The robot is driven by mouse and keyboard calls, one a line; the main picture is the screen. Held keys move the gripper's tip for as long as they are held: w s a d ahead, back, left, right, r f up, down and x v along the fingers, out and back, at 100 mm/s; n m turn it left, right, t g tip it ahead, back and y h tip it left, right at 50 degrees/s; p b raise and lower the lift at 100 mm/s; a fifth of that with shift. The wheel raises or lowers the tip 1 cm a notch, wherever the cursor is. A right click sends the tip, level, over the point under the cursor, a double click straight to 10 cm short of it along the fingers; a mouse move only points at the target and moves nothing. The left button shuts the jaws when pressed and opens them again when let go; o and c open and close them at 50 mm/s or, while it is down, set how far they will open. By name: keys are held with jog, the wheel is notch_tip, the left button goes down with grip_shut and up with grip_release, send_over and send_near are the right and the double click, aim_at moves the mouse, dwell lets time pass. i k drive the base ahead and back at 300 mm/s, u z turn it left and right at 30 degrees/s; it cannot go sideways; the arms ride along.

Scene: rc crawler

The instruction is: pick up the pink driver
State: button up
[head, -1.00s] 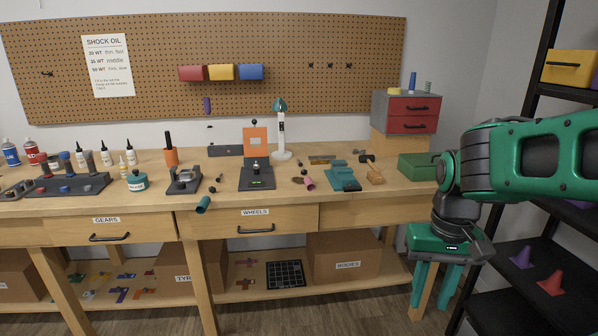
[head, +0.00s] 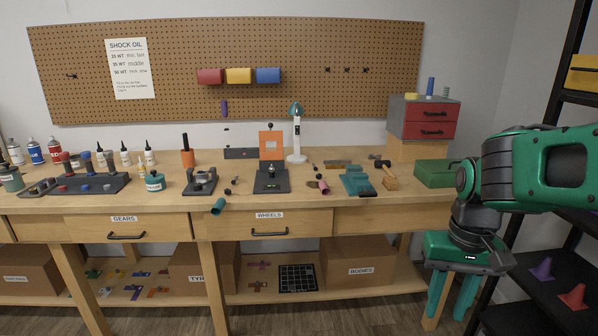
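The pink driver (head: 323,187) lies on the workbench top, right of the middle, between the dark stand with the orange panel and the teal part. Its pink handle is toward the front edge, and a thin dark shaft seems to point back. My gripper (head: 453,294) hangs at the right, in front of the bench and below the level of its top. Its two teal fingers point down, apart, with nothing seen between them. It is well to the right of the driver and not touching it.
The workbench (head: 420,190) holds a teal part (head: 357,184), a mallet (head: 389,178), a green box (head: 434,174) and a dark stand (head: 271,180). A teal cylinder (head: 218,206) lies at the front edge. A black shelf rack (head: 556,150) stands right of my arm.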

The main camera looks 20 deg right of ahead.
aim_at(316, 170)
jog(key=k, duration=1.2)
jog(key=u, duration=0.6)
jog(key=i, duration=2.65)
jog(key=z, duration=1.05)
jog(key=i, duration=0.85)
jog(key=z, duration=0.45)
